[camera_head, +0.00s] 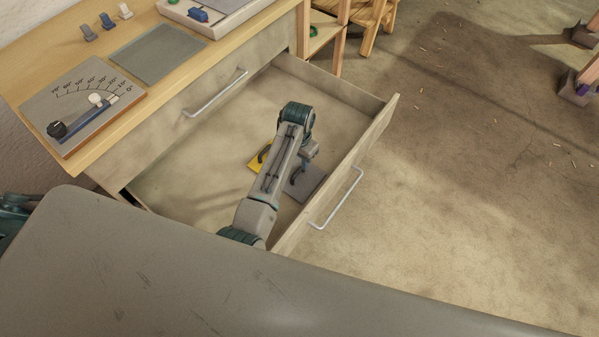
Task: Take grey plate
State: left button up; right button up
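The grey plate (310,183) lies on the floor of the open drawer (205,185), near its front wall, with a dark arched handle (294,175) on top. A yellow plate (255,166) with a dark handle lies just left of it, partly hidden by my arm. My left gripper (305,165) points down above the grey plate, close by the handle. It is small and partly covered by the wrist, so I cannot tell whether its fingers are open or touch the handle. My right gripper is out of view.
The drawer's front wall with a metal handle (336,198) stands right of my arm. The wooden bench top holds an angle-scale board (80,105), a flat grey-green pad (158,53) and small clips.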

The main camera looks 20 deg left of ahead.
aim_at(298, 171)
pick_arm(q)
jog(key=shift+s+f, duration=0.2)
jog(key=shift+f, duration=1.1)
notch_tip(298, 171, down, 4)
jog(key=shift+a+f, duration=0.1)
jog(key=shift+f, duration=0.35)
jog(key=shift+c, duration=0.4)
grip_shut()
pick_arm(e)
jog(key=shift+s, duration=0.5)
